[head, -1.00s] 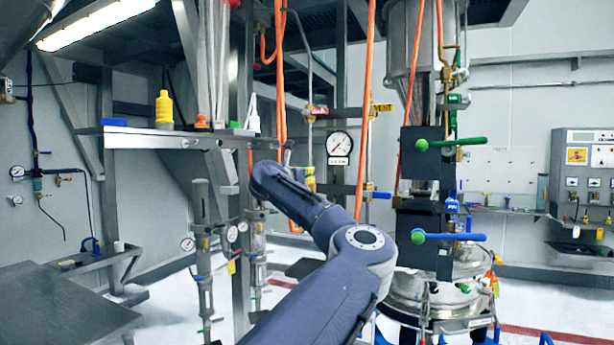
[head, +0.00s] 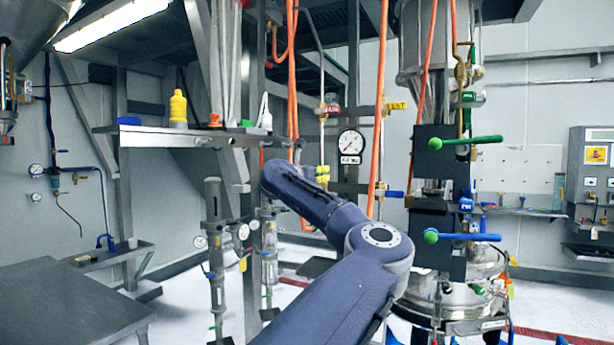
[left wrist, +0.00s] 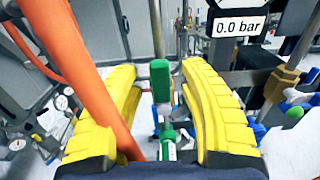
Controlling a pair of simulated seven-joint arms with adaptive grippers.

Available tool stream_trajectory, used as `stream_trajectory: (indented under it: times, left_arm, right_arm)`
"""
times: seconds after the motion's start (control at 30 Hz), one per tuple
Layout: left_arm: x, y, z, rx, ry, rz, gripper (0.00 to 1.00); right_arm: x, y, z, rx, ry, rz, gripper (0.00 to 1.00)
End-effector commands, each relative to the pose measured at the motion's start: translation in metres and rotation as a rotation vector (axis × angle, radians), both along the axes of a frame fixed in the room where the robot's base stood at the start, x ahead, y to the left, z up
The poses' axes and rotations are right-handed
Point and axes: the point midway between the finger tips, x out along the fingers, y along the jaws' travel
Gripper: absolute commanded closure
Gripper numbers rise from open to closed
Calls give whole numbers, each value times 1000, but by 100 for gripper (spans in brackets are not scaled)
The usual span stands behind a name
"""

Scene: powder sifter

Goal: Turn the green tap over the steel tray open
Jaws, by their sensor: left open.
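In the left wrist view, a green tap handle (left wrist: 160,81) shows between the two yellow fingers of my left gripper (left wrist: 159,84). The fingers are apart, one on each side, and I cannot tell whether either touches it. A second green part (left wrist: 168,137) sits lower, close to my palm. My right gripper is not in view.
An orange hose (left wrist: 88,80) passes close along the left finger. A pressure gauge (head: 351,146) is just above and right of my gripper. Green-knobbed levers (head: 465,142) stand out at right. A shelf (head: 170,138) holds a yellow bottle (head: 178,109).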

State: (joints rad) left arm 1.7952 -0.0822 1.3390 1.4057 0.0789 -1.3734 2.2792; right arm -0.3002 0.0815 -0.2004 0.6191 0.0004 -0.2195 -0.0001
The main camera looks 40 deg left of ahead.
Motion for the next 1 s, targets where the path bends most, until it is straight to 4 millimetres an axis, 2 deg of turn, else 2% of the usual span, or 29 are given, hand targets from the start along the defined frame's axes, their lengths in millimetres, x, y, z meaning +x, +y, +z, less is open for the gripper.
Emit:
stream_trajectory:
  times: [0.6,0.8,1.0]
  left_arm:
    - [-88,-20,1,-1,-3,2,58]
    - [-103,-25,0,-1,-1,0,58]
    - [-108,-26,0,0,0,-1,58]
  right_arm:
    - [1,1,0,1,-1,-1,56]
    - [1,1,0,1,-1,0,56]
    - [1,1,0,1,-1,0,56]
